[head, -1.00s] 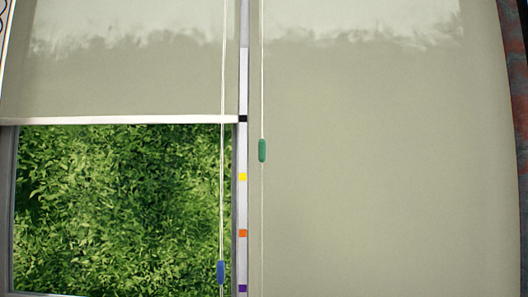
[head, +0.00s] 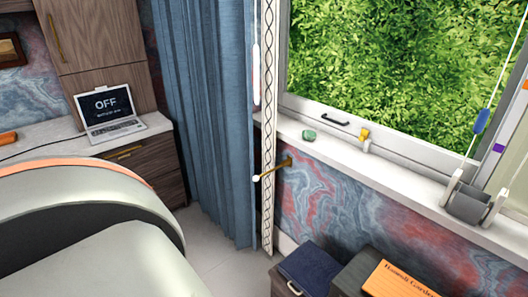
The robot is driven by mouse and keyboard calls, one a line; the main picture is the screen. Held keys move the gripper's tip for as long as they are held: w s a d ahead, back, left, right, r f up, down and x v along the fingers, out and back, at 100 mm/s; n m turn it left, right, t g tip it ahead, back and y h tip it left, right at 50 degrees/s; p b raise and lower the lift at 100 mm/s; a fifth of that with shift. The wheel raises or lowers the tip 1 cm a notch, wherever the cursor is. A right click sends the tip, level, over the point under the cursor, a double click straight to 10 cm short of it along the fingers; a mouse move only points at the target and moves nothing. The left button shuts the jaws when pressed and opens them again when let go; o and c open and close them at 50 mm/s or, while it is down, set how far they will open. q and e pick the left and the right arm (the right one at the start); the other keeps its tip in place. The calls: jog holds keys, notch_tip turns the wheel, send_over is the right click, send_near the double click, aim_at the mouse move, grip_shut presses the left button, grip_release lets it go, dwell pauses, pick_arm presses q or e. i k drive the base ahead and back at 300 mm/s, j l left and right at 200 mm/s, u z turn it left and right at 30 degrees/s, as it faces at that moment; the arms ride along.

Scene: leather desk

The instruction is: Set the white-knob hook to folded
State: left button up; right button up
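The white-knob hook is a thin brass arm (head: 273,170) below the left end of the window sill in the head view. It has a small white ball (head: 256,179) at its free end and a brass mount (head: 290,161) on the marbled wall. The arm sticks out from the wall, toward the left and slightly down in the picture. It crosses in front of the patterned edge band (head: 268,120) of the blue curtain (head: 208,100). I cannot tell whether it touches the curtain. Neither of my grippers is in view.
The white sill (head: 385,173) holds a green stone (head: 309,135), a small yellow-topped object (head: 364,134) and a grey roller device (head: 468,201). Dark boxes (head: 320,266) and an orange book (head: 399,280) lie below. A large rounded grey form (head: 90,220) fills the lower left. Floor shows between.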

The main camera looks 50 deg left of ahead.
aim_at(256, 178)
jog(key=u, duration=1.5)
